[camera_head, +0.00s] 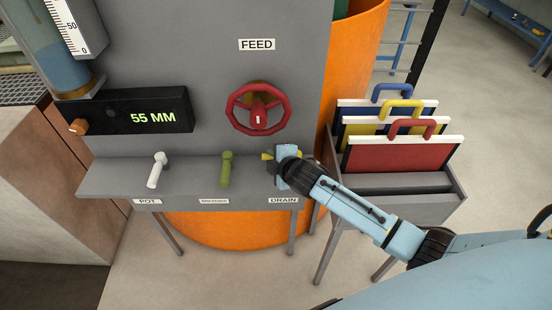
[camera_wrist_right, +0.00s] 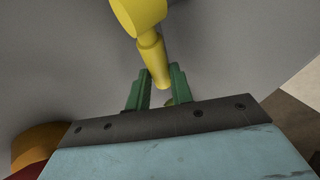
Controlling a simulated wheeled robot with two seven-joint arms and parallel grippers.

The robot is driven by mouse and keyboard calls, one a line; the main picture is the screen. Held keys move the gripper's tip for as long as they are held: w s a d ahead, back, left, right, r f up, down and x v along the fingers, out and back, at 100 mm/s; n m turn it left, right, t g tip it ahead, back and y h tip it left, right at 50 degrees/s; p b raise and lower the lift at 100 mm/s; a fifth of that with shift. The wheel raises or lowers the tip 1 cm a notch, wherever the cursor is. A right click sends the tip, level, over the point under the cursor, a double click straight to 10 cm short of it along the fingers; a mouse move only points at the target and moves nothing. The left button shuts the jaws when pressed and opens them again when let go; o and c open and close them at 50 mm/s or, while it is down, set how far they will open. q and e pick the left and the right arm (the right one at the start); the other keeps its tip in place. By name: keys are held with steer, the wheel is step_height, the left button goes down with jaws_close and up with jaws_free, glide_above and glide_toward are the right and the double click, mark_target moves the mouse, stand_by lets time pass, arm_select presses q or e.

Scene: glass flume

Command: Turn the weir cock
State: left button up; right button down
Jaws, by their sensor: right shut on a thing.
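Three cocks stand along the grey shelf. The white cock (camera_head: 157,170) is over the POT label, and the olive-green cock (camera_head: 227,169) is over a middle label too small to read. A yellow cock (camera_head: 266,156) is over the DRAIN label, mostly hidden by my right gripper (camera_head: 273,157). In the right wrist view the yellow cock's lever (camera_wrist_right: 152,58) comes down between the green fingers of the right gripper (camera_wrist_right: 158,90), which is shut on it. I cannot read a weir label on any cock. My left gripper is not in view.
A red handwheel (camera_head: 259,109) under the FEED label is just above the right gripper. A black display (camera_head: 130,112) reads 55 MM. A rack (camera_head: 428,205) of coloured boards with handles stands to the right, close to my right arm. An orange tank (camera_head: 240,229) is behind the shelf.

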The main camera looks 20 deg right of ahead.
steer(key=shift+d, duration=0.1)
steer(key=c, duration=1.2)
jaws_free()
steer(key=shift+c, duration=0.2)
steer(key=p+v, duration=0.1)
steer(key=v, duration=1.2)
steer(key=shift+s, duration=0.2)
